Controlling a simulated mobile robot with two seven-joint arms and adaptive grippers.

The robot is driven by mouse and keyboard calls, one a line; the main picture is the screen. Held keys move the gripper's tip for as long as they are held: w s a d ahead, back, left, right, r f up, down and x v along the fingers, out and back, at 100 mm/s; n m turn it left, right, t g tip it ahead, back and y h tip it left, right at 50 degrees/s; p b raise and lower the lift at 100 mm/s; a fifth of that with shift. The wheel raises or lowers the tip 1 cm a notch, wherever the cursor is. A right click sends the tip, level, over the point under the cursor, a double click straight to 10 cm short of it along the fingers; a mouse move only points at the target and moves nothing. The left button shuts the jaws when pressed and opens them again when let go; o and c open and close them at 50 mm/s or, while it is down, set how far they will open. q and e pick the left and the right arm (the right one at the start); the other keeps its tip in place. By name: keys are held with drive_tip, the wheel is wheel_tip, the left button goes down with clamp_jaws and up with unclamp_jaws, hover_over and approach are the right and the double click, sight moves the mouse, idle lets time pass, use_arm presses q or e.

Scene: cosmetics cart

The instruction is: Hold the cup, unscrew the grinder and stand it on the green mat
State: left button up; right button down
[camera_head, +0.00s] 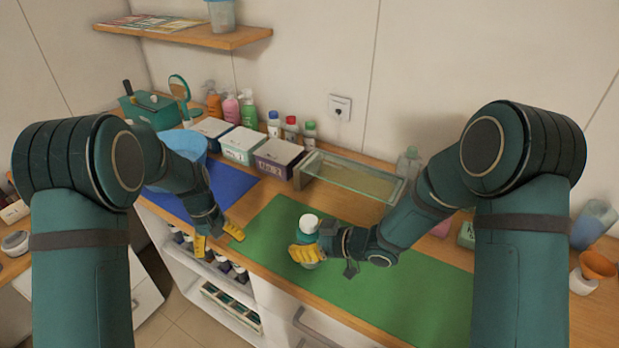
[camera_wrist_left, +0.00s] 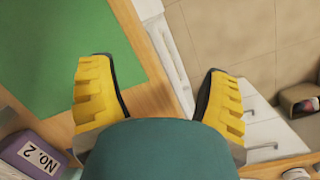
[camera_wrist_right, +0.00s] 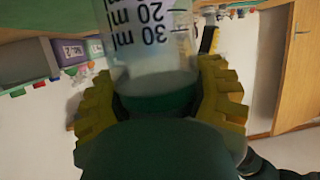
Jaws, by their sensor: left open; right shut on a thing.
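My right gripper (camera_head: 303,252) is shut on the clear cup (camera_wrist_right: 150,40), which has 20 ml and 30 ml marks in the right wrist view. The grinder (camera_head: 309,223), with a white top and a green body, is upright above the yellow fingers in the head view. Its green part (camera_wrist_right: 160,101) also shows between the fingers in the right wrist view. The fingers hide much of the cup. My left gripper (camera_head: 216,238) is open and empty at the mat's left front corner, apart from the grinder. The green mat (camera_head: 430,295) lies flat under the right gripper.
A blue mat (camera_head: 232,181) lies left of the green one. Several labelled boxes (camera_head: 277,152) and bottles stand along the wall. A glass-sided tray (camera_head: 350,178) is behind the green mat. An orange funnel-like thing (camera_head: 597,264) stands far right. The green mat's right part is bare.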

use_arm(q)
drive_tip(key=d+r+m, duration=1.1)
drive_tip(key=d, duration=0.1)
wheel_tip(320, 180, up, 11)
drive_tip(key=m+t+y, duration=0.1)
drive_tip(key=m+y, duration=0.1)
drive_tip(key=m, duration=1)
hover_over(310, 220)
wheel_tip(310, 220, down, 12)
drive_tip(key=shift+r, duration=0.15)
drive_tip(key=shift+c, duration=0.3)
drive_tip(key=shift+w, duration=0.1)
clamp_jaws()
drive_tip(key=shift+c, duration=0.5)
unclamp_jaws()
drive_tip(key=shift+r, duration=0.1)
